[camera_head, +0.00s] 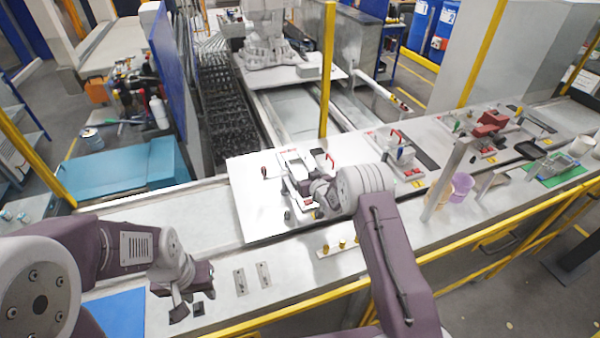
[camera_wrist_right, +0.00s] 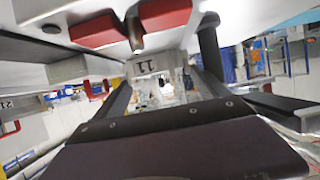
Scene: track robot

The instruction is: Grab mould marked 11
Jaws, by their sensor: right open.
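In the right wrist view, a grey block marked 11 (camera_wrist_right: 155,65) shows between the two dark fingers of my right gripper (camera_wrist_right: 170,45). Red pieces (camera_wrist_right: 100,32) sit beside it at the top of that view. My right gripper is open, and I cannot tell whether either finger touches the block. In the head view my right gripper (camera_head: 299,203) is over the white board (camera_head: 255,205), where my own wrist hides much of the mould there. My left gripper (camera_head: 189,306) is open and empty above the front of the bench, its dark fingertips apart.
Other mould stations with red parts (camera_head: 491,122) stand further right on the bench. A purple cup (camera_head: 461,188) stands right of my right arm. Small brass pegs (camera_head: 341,244) stand near the front. A yellow rail (camera_head: 500,250) runs along the front edge, and a yellow post (camera_head: 327,70) rises behind the board.

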